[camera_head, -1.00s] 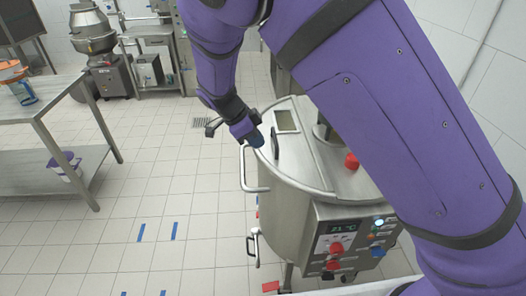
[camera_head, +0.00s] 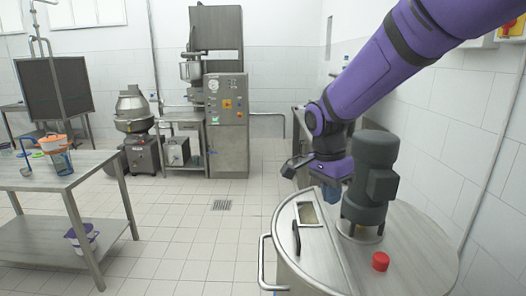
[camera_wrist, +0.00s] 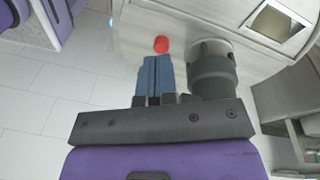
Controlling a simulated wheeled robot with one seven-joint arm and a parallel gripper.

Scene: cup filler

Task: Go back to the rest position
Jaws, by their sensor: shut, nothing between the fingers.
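My gripper (camera_head: 333,186) is at the end of my purple arm, above the lid of the large steel vat (camera_head: 330,262), behind and left of the dark motor (camera_head: 371,170) in the head view. In the wrist view its blue fingers (camera_wrist: 156,62) are together with nothing between them. The motor (camera_wrist: 212,72) shows just right of the fingers there, and the red knob (camera_wrist: 161,44) shows beyond their tips. In the head view the red knob (camera_head: 380,261) sits on the lid, right of a rectangular lid opening (camera_head: 308,213).
A steel table (camera_head: 60,180) at the left holds an orange-rimmed container (camera_head: 57,158) and other items. A purple-rimmed bucket (camera_head: 82,238) stands on its lower shelf. Machines, including a control cabinet (camera_head: 226,120), stand at the back. The tiled floor between is clear.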

